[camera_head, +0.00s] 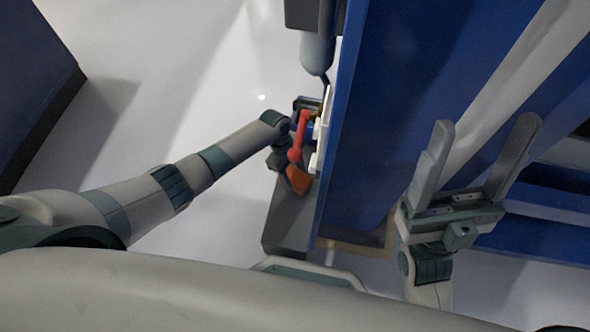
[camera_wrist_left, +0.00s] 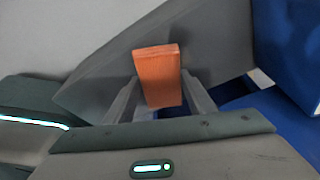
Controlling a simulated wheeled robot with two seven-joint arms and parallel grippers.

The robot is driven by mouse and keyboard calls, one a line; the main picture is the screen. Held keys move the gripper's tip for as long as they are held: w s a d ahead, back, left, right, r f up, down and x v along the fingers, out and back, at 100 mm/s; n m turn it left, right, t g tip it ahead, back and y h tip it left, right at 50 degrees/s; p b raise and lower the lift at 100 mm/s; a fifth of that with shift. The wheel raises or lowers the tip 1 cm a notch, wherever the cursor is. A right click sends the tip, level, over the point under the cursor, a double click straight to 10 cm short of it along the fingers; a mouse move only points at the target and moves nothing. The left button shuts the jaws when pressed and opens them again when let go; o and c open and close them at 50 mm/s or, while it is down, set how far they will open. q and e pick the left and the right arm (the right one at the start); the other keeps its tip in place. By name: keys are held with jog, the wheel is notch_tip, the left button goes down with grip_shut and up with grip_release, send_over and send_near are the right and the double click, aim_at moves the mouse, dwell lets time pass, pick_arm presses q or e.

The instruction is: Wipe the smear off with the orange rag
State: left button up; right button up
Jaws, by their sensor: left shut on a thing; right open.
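The orange rag (camera_wrist_left: 158,75) is a small flat block-like piece between the fingers of my left gripper (camera_wrist_left: 160,95) in the left wrist view. The gripper is shut on it. In the head view the rag (camera_head: 298,179) shows below a red part, beside the blue structure, with my left wrist partly hiding the area. My right gripper (camera_head: 480,160) is open and empty at the right, in front of the blue panel. I cannot make out the smear in either view.
A tall blue panel (camera_head: 385,120) stands right of my left gripper. A red bar-like part (camera_head: 302,135) and white parts (camera_head: 316,162) sit along its left edge. A grey surface (camera_head: 288,222) lies below the rag. Pale floor (camera_head: 160,90) is open at the left.

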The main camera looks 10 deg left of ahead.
pick_arm(q)
jog(key=shift+s+p, duration=0.65)
jog(key=shift+s, duration=0.3)
jog(key=shift+s+f, duration=0.1)
jog(key=shift+s, duration=0.15)
jog(key=shift+p, duration=0.3)
jog(key=shift+w, duration=0.1)
jog(key=shift+w+f+b, duration=0.1)
jog(key=shift+w+b, duration=0.6)
jog(key=shift+b, duration=0.05)
jog(key=shift+w+b, duration=0.5)
jog(key=shift+w, duration=0.1)
jog(key=shift+w+b, duration=0.3)
jog(key=shift+w, duration=0.2)
jog(key=shift+a, duration=0.1)
